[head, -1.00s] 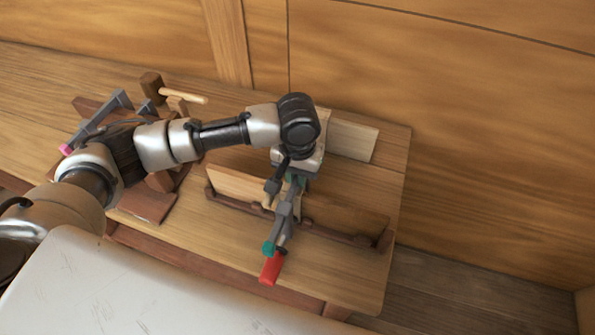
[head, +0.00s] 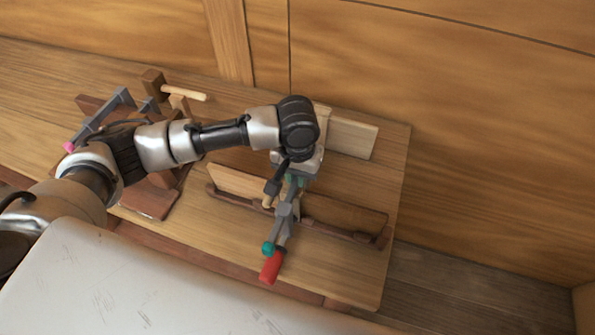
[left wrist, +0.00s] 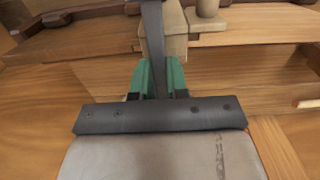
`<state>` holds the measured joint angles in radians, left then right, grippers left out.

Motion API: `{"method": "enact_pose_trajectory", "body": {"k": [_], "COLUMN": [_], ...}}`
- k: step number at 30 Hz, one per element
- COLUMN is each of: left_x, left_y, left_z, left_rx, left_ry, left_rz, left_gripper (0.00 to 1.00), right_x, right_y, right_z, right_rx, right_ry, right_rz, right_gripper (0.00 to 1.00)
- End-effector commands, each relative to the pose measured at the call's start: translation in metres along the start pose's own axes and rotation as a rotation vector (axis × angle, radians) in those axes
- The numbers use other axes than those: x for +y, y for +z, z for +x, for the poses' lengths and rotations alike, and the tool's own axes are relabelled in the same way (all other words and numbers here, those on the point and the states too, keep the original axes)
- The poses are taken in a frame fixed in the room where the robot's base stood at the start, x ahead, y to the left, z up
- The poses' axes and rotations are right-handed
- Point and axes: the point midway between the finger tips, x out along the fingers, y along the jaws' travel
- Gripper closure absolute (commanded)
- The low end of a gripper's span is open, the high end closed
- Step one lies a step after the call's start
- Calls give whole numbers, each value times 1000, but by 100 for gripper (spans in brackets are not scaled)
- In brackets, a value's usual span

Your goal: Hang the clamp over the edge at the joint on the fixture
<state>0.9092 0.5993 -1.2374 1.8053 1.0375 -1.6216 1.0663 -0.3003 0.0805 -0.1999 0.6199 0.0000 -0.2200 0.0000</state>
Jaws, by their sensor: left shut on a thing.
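The clamp (head: 284,216) is grey with a teal end and a red handle. My left gripper (head: 294,182) is shut on it and holds it across the fixture (head: 230,199), a low dark wooden rail with upright boards. In the left wrist view, the green fingertips (left wrist: 158,78) close on the clamp's grey bar (left wrist: 153,35). A light board (head: 238,181) and a darker board (head: 345,214) stand end to end in the fixture. The clamp and gripper hide the place where they meet. I cannot tell whether the clamp touches the boards. My right gripper is out of view.
A mallet (head: 152,82) and another grey clamp (head: 104,117) with a pink tip lie at the back left of the bench (head: 393,190). A pale board (head: 352,138) stands behind the fixture. The bench's front right is clear.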

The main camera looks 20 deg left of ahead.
Motion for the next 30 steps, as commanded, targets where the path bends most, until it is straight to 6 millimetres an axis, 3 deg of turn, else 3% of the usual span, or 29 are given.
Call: {"method": "enact_pose_trajectory", "body": {"k": [1, 6, 17, 30], "left_x": [0, 0, 0, 0], "left_y": [2, 2, 1, 1], "left_z": [2, 2, -3, -83], "left_rx": [-8, -7, -5, -1], "left_ry": [-2, -2, -2, 1], "left_rz": [1, 1, 0, 3], "left_gripper": [83, 56, 56, 56], "right_x": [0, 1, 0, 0], "right_y": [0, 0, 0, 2], "right_z": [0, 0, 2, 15], "right_rx": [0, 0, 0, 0], "right_ry": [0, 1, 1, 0], "right_rz": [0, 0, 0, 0], "right_gripper": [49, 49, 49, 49]}}
